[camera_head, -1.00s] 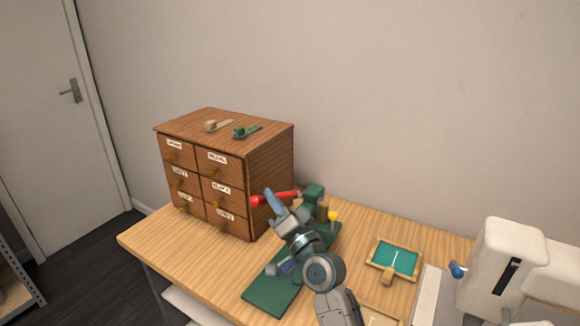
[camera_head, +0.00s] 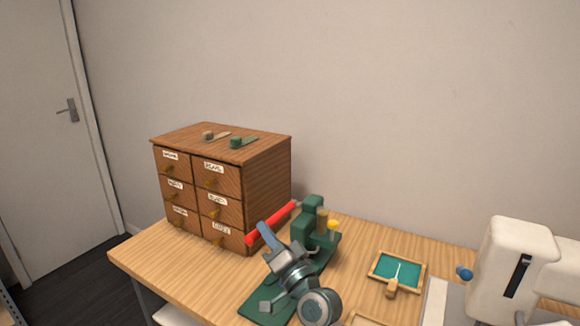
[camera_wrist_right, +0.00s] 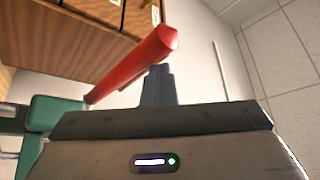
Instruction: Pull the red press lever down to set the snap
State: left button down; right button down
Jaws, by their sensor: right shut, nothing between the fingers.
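The red press lever (camera_head: 271,224) slants down and to the left from the top of the green press (camera_head: 311,219) in the head view. My right gripper (camera_head: 264,231) is shut and empty, its blue-grey fingers up against or very near the lever's outer half. In the right wrist view the red lever (camera_wrist_right: 135,66) crosses above the shut fingers (camera_wrist_right: 158,84); whether they touch it I cannot tell. The press's green body (camera_wrist_right: 55,114) shows at the left there. The snap is not clearly visible. My left gripper is not in view.
A wooden drawer cabinet (camera_head: 265,180) stands close behind and left of the lever. A teal framed tray (camera_head: 396,271) lies right of the press, and a white sewing machine (camera_head: 505,270) stands at the far right. The table's left front (camera_head: 170,272) is clear.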

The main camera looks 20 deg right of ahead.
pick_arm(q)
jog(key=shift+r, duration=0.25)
pick_arm(e)
jog(key=shift+f, duration=0.35)
